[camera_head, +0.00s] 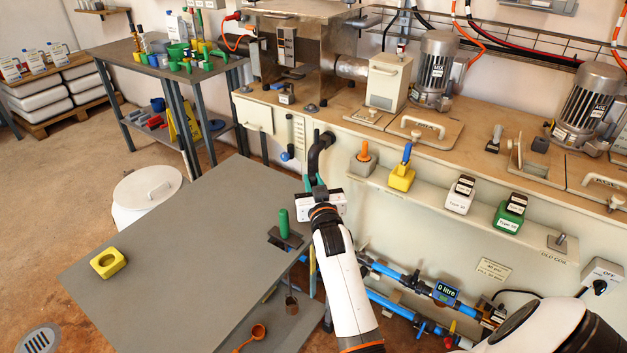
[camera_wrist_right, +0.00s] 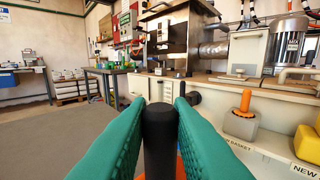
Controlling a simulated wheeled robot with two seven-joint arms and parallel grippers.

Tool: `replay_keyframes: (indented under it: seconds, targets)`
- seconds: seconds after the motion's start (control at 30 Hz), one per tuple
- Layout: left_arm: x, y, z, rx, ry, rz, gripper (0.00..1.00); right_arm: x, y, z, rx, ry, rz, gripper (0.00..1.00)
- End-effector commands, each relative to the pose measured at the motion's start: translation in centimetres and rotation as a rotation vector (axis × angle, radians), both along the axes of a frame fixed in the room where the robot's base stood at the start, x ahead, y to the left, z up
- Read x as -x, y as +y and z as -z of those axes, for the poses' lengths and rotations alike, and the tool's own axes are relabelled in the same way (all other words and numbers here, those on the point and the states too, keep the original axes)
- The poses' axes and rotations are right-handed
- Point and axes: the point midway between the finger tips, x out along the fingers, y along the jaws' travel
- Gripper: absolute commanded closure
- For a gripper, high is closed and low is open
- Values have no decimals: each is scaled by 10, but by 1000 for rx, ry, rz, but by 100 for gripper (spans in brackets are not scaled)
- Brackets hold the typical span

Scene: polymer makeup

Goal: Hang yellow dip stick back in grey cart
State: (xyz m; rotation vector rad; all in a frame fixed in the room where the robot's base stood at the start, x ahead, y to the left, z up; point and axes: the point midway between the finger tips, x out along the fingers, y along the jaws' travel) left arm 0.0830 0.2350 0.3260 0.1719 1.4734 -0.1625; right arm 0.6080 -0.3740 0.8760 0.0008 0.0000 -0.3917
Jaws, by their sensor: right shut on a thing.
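My right gripper (camera_head: 318,186) is beside the right edge of the grey cart (camera_head: 180,240), between it and the machine. In the right wrist view its green pads (camera_wrist_right: 160,125) are shut on a black upright handle (camera_wrist_right: 160,140). A narrow yellow strip, likely the yellow dip stick (camera_head: 312,268), shows below the gripper, left of my arm. My arm hides where the strip and handle might join. A green handle (camera_head: 284,223) stands upright in a dark bracket (camera_head: 274,239) at the cart's right edge. My left gripper is not in view.
An orange ladle (camera_head: 258,332) is low by the cart. A white bin (camera_head: 148,195) stands behind the cart.

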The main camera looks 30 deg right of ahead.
Motion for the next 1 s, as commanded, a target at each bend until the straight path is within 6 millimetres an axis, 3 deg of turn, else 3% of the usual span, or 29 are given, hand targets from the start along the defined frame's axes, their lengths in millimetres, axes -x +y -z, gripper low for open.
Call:
replay_keyframes:
  seconds: [0.37,0.4,0.53,1.0]
  targets:
    - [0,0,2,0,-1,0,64,0,0,3,1,-2,0,100]
    - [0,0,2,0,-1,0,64,0,0,3,1,-2,0,77]
    - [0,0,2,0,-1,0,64,0,0,3,1,-2,0,56]
    - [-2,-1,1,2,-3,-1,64,0,0,3,0,0,-2,55]
